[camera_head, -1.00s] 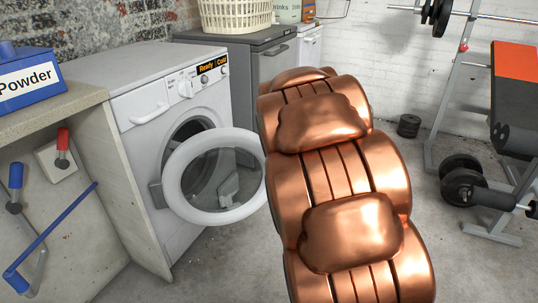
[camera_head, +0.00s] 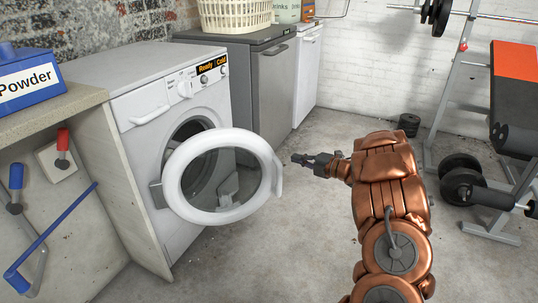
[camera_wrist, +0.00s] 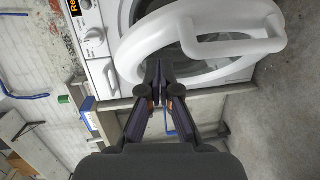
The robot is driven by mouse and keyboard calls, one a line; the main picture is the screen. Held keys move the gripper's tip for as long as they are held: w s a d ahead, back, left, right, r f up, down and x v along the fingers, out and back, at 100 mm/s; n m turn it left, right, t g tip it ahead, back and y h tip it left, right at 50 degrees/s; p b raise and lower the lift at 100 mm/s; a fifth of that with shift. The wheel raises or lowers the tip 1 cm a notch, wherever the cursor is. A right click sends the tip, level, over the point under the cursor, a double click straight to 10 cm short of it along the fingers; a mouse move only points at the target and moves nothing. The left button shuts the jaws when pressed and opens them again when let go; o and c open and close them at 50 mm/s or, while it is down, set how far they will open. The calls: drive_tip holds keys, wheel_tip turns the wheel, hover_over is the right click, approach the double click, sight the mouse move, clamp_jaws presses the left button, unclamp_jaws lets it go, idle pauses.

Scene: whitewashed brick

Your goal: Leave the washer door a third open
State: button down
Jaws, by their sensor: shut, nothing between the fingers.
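The white washer (camera_head: 172,110) stands at the left in the head view. Its round door (camera_head: 178,188) is hinged at its left side and stands swung well out from the drum opening. The door handle (camera_head: 278,177) is on the door's right edge; in the wrist view the handle (camera_wrist: 236,45) shows at upper right. My gripper (camera_head: 297,159) is shut and empty, just right of the handle and apart from it in the head view. In the wrist view my gripper (camera_wrist: 158,68) points at the door rim (camera_wrist: 130,55); whether it touches is unclear.
A counter (camera_head: 50,112) with a blue powder box (camera_head: 28,78) stands left of the washer. A grey appliance (camera_head: 255,80) with a basket (camera_head: 235,14) stands behind. Dumbbells (camera_head: 462,178) and a weight bench (camera_head: 512,110) are at the right. The middle floor is clear.

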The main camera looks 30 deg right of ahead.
drive_tip(key=s+a+n+y, duration=0.2)
drive_tip(key=s+y, duration=0.1)
drive_tip(key=s, duration=0.1)
drive_tip(key=b, duration=0.3)
approach(259, 151)
drive_tip(key=x, duration=0.3)
drive_tip(key=a+x, duration=0.1)
drive_tip(key=x, duration=0.1)
drive_tip(key=shift+s+f, duration=0.25)
drive_tip(key=shift+w+d+b, duration=0.3)
drive_tip(key=shift+w+b, duration=0.1)
drive_tip(key=shift+w, duration=0.35)
drive_tip(key=shift+r, duration=0.1)
